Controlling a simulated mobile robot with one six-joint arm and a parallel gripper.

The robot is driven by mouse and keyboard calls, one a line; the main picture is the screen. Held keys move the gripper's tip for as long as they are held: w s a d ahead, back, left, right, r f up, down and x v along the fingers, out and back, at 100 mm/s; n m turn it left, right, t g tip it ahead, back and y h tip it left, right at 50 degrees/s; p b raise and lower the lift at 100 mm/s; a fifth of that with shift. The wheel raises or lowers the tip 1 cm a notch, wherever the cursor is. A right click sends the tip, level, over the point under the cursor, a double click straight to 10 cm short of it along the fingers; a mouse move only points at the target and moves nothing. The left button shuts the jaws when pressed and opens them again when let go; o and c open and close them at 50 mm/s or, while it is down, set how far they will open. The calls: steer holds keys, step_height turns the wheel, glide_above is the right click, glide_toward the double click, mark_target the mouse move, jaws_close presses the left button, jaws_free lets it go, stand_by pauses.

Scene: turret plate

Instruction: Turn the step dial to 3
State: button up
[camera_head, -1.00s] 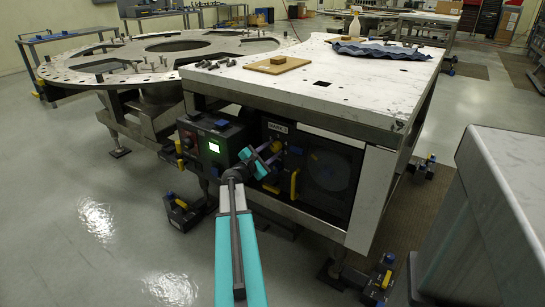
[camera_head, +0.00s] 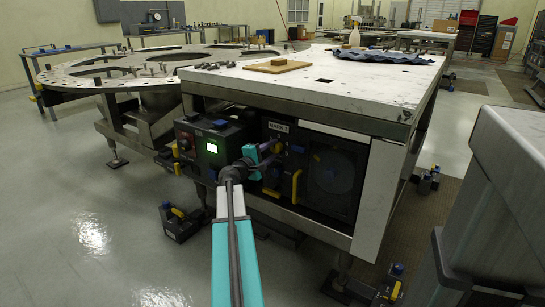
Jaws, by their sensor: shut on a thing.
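My gripper (camera_head: 273,158) is at the panel's right part, below a small white label (camera_head: 279,127) that I cannot read surely. Its jaws are shut on what appears to be the step dial. The wrist and fingers hide most of the dial, so its pointer and numbers cannot be read. My teal and grey arm reaches up to it from the bottom of the view.
A yellow handle (camera_head: 295,186) stands just right of my gripper. A round dark disc (camera_head: 331,172) is further right. The bench top (camera_head: 345,88) overhangs the panel. A grey cabinet (camera_head: 510,190) stands close at the right. The floor at left is mostly open.

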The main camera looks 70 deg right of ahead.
steer(key=shift+m, duration=0.3)
steer(key=o, duration=1)
steer(key=shift+o, duration=0.2)
steer(key=shift+a, duration=0.1)
steer(key=p+v, duration=0.2)
steer(key=v, duration=1.1)
steer(key=shift+w+a, duration=0.2)
steer(key=shift+a, duration=0.05)
steer(key=shift+r, duration=0.1)
